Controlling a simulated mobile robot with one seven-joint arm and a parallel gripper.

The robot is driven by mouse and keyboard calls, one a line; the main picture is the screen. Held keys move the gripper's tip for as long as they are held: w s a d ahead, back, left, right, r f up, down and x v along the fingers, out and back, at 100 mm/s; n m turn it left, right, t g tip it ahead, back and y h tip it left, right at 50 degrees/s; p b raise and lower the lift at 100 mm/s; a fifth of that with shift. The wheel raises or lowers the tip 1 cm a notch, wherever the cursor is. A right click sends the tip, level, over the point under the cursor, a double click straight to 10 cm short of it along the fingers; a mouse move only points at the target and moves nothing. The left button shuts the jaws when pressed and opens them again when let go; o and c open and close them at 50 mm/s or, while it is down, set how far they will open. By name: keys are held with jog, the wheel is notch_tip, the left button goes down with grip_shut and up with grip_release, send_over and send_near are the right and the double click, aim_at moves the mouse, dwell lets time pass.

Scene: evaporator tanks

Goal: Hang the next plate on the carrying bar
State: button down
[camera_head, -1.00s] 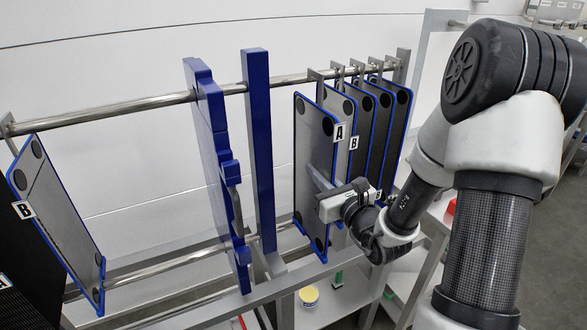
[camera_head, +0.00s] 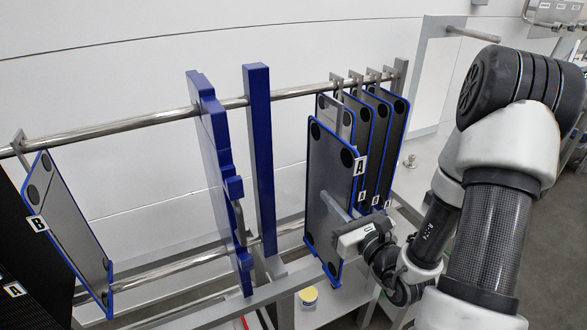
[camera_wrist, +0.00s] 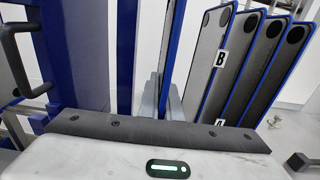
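A grey plate with a blue rim, black round corners and an "A" label (camera_head: 333,185) is at the front of the right-hand row. My gripper (camera_head: 345,228) is shut on this plate near its lower right edge. In the wrist view my gripper's fingers (camera_wrist: 168,100) close on the plate, seen nearly edge-on. The plate sits lower and nearer than its neighbours; I cannot clearly see whether its hook touches the bar. The steel carrying bar (camera_head: 150,117) runs across the back. Several plates (camera_head: 391,130) hang by hooks at its right end.
A thick blue stepped plate (camera_head: 213,170) and a blue post (camera_head: 260,160) stand left of the held plate. A plate marked "B" (camera_head: 70,230) hangs far left, with a wide gap of bar between. A lower rail (camera_head: 170,262) runs beneath. A yellow-lidded tub (camera_head: 308,297) is below.

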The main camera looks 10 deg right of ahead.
jog(key=p+v, duration=0.5)
dwell(0.3)
jog(key=shift+w, duration=0.1)
